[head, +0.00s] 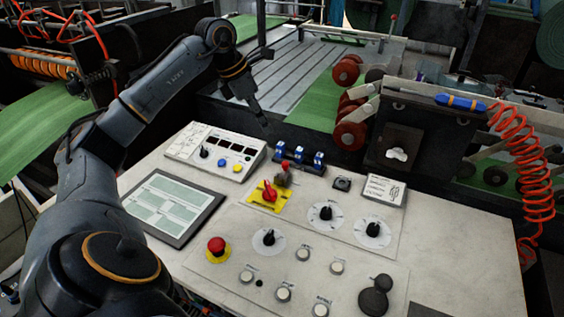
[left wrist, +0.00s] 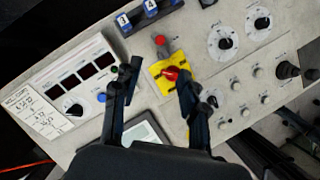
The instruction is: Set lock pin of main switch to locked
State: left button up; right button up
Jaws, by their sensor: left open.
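The main switch, a red knob (head: 268,191) on a yellow plate (head: 261,203), sits on the pale control panel. The lock pin (head: 283,177), a small grey part with a red top, stands at the plate's far edge; whether it is locked I cannot tell. In the left wrist view the lock pin (left wrist: 161,46) shows beyond the red knob (left wrist: 171,73). My left gripper (head: 262,119) hangs above the panel's far side, apart from the switch. Its fingers (left wrist: 157,74) are spread and empty, and the right one hides part of the yellow plate. My right gripper is not in view.
Blue-and-white numbered blocks (head: 301,155) stand just behind the lock pin. A display box (head: 215,151) is to the left, dials (head: 326,212) to the right, and a red emergency button (head: 216,246) nearer. A red coiled hose (head: 512,165) hangs at right.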

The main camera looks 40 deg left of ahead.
aim_at(284, 163)
pick_arm(q)
jog(key=p+x, duration=0.2)
jog(key=x, duration=1.3)
jog(key=shift+s+f, duration=0.1)
jog(key=shift+s, duration=0.1)
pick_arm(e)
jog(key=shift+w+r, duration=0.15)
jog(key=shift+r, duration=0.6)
pick_arm(q)
grip_shut()
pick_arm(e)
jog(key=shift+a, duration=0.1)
